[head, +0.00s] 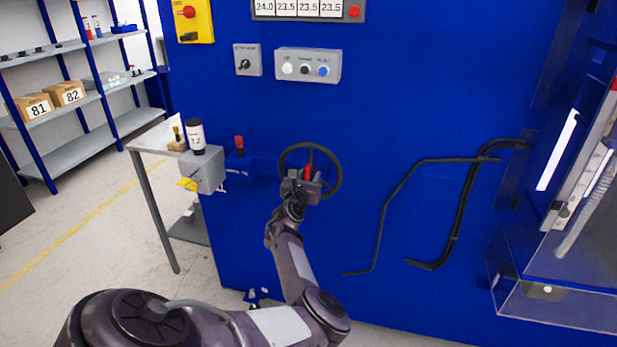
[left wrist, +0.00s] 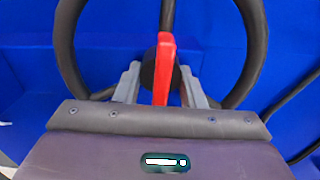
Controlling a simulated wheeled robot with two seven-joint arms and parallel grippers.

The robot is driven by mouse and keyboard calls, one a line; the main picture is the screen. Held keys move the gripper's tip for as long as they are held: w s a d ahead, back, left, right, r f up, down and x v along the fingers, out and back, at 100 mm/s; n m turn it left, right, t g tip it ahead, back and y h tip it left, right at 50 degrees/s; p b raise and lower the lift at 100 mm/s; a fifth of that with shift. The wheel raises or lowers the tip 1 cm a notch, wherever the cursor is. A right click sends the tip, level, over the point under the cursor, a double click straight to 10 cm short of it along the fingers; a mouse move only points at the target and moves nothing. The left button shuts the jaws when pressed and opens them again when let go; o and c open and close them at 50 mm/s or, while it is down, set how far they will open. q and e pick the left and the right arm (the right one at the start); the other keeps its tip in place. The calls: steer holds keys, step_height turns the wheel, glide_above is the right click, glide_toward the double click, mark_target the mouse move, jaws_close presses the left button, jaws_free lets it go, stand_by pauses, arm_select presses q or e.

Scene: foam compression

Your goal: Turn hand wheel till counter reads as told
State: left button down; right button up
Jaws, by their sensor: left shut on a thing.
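A black hand wheel (head: 339,172) stands out from the blue machine front in the middle of the head view. Its rim and a spoke also show in the left wrist view (left wrist: 257,45). A red handle (left wrist: 165,66) lies at the wheel's middle. My left gripper (head: 306,180) is at the wheel, its two grey fingers on either side of the dark hub under the red handle, shut on it. The exact contact is partly hidden. My right gripper is out of view.
A grey panel with buttons (head: 308,66) and a switch box (head: 247,60) sit above the wheel. A small side table (head: 150,148) stands at left. Black bent pipes (head: 458,205) run right of the wheel. Shelves (head: 75,140) with boxes stand far left.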

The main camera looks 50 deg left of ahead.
arm_select(q)
steer(key=c, duration=0.9)
jaws_free()
steer(key=shift+w, duration=0.1)
steer(key=v, duration=0.8)
steer(key=shift+w, duration=0.1)
